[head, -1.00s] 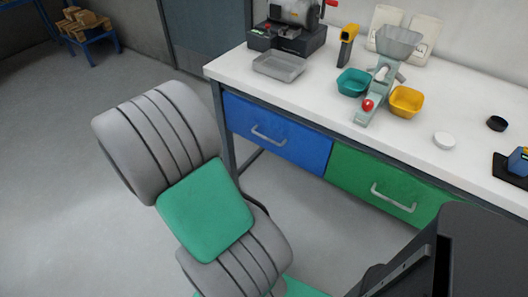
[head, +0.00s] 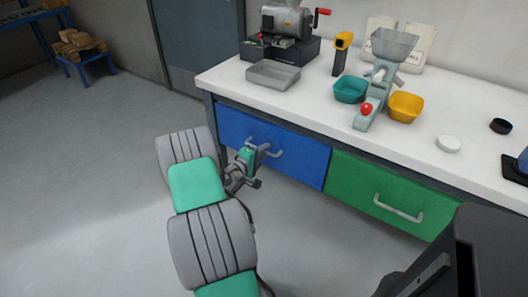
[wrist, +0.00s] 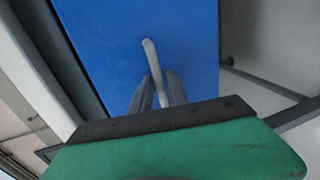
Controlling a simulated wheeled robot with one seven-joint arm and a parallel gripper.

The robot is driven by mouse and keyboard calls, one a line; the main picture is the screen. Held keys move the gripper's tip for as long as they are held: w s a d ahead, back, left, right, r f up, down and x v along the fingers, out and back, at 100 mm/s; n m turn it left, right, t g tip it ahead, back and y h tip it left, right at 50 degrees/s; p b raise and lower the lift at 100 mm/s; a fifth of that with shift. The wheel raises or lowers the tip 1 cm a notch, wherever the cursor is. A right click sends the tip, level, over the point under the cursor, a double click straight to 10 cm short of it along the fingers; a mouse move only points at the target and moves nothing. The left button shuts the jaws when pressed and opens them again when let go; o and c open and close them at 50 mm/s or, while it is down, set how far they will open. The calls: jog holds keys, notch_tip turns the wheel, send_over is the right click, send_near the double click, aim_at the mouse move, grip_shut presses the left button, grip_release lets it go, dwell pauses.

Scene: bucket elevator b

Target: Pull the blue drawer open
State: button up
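The blue drawer (head: 300,160) is under the left part of the white bench, its front flush with the bench. Its grey bar handle (head: 278,154) is partly hidden by my gripper (head: 264,151) in the head view. In the wrist view the blue front (wrist: 120,45) fills the upper middle, and the pale handle (wrist: 149,52) runs down between the two fingers of my gripper (wrist: 160,82). The fingers are apart, one on each side of the handle, with a narrow gap showing on the right side. The far end of the handle lies beyond the fingertips.
A green drawer (head: 385,193) with its own handle is to the right. The white bench top (head: 325,108) carries a grey tray (head: 272,75), a teal bowl (head: 350,90), a yellow bowl (head: 406,107) and a hopper device (head: 394,44).

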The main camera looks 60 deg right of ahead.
grip_shut()
dwell(1.4)
